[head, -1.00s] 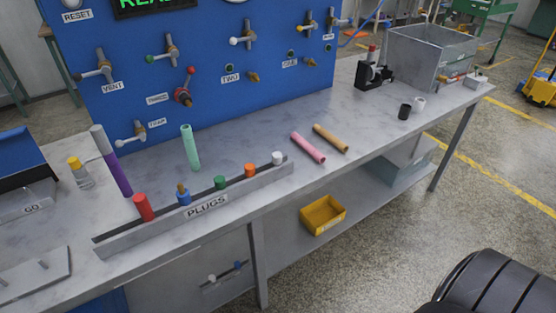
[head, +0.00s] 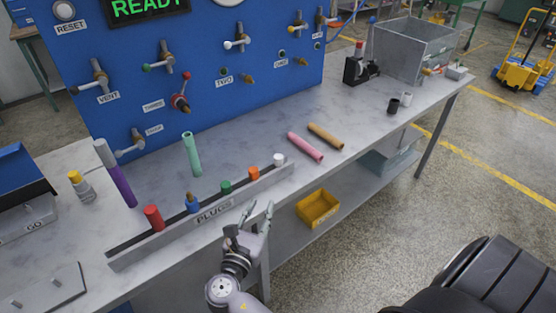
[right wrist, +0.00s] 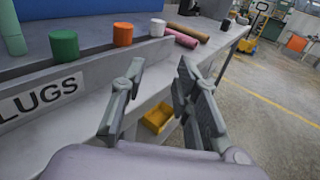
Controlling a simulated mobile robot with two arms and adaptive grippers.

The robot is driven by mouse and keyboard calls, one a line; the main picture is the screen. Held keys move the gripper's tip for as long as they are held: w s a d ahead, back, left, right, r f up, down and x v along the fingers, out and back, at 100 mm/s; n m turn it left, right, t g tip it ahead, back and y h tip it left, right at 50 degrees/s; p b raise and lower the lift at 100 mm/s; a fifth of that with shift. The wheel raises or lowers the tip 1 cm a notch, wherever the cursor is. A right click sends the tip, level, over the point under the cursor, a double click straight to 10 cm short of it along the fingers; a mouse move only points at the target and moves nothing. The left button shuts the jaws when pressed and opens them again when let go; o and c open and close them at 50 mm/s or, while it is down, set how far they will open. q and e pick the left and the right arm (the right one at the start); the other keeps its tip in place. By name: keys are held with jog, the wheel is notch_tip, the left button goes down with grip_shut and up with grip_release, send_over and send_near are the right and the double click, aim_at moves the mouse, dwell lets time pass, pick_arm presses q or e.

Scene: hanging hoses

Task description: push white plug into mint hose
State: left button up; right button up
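The white plug (head: 279,159) stands at the right end of the plug rack (head: 158,245), and it also shows in the right wrist view (right wrist: 157,27). The mint hose (head: 191,155) stands nearly upright on the bench behind the rack, leaning slightly. Part of it shows at the left edge of the right wrist view (right wrist: 12,28). My right gripper (head: 258,210) is open and empty in front of the bench's front edge, below and in front of the white plug. It shows large in the right wrist view (right wrist: 158,85). My left gripper is not in view.
Red (head: 153,218), blue (head: 192,203), green (head: 226,187) and orange (head: 253,173) plugs stand in the rack. A purple hose (head: 127,192) stands left. Pink (head: 305,147) and tan (head: 325,136) hoses lie on the bench. A yellow bin (head: 318,207) sits below.

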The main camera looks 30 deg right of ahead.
jog(key=b, duration=0.3)
send_near(277, 161)
jog(key=w+d, duration=0.2)
jog(key=shift+d+f+n, duration=0.25)
jog(key=shift+d+n, duration=0.05)
jog(key=shift+n, duration=0.1)
jog(key=shift+w+d+b, duration=0.3)
jog(key=shift+w+d, duration=0.05)
jog(key=shift+d, duration=0.1)
jog(key=b+x, duration=0.2)
jog(key=x, duration=0.2)
jog(key=shift+w, duration=0.15)
jog(key=shift+w+d+b, duration=0.25)
jog(key=shift+d+b, duration=0.05)
jog(key=shift+d, duration=0.05)
jog(key=shift+r, duration=0.15)
jog(key=c, duration=0.7)
